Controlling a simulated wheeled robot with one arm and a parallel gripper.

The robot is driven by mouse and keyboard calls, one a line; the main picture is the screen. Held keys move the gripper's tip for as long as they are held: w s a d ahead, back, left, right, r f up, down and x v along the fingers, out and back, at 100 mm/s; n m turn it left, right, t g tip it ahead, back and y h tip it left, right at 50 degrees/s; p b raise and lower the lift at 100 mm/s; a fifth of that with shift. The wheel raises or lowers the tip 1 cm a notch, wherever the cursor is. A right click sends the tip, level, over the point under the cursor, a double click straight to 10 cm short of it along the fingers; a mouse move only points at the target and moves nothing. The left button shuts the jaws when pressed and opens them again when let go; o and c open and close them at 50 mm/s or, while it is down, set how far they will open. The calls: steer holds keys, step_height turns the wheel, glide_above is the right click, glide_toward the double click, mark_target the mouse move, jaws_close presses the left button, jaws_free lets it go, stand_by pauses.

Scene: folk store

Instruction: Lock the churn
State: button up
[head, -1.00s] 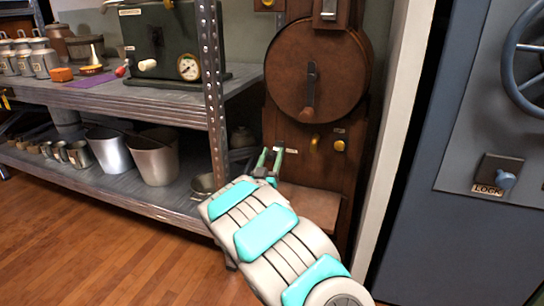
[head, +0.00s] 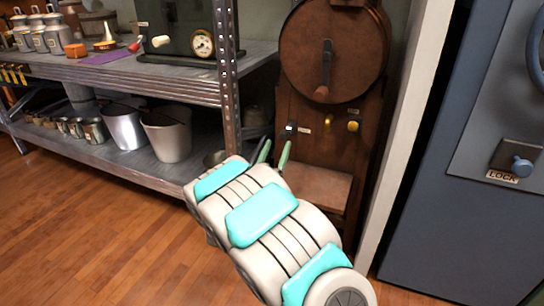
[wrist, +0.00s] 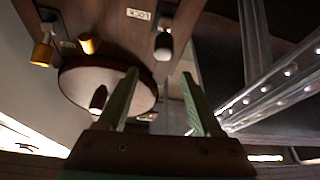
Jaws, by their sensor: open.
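The churn (head: 299,92) is a brown wooden stand with a round drum (head: 352,50) and a dark crank handle (head: 326,72). Below the drum sits a dark-based knob (head: 290,128) with a small label beside it. In the wrist view this grey-tipped knob (wrist: 163,45) is beside a label reading LOCK (wrist: 138,14). Two yellow knobs (head: 353,126) are to its right in the head view; they also show in the wrist view (wrist: 88,43). My gripper (head: 275,150) is open and empty, its green fingers just below and left of the dark knob, apparently apart from it.
A metal shelf (head: 190,88) with an upright post (head: 229,70) stands close left of my gripper, holding buckets (head: 165,135). A white wall edge (head: 407,130) and a blue-grey cabinet with another LOCK knob (head: 521,166) are at right.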

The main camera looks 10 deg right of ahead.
steer(key=s, duration=0.1)
steer(key=s+a, duration=0.2)
steer(key=s, duration=0.1)
steer(key=shift+c, duration=0.3)
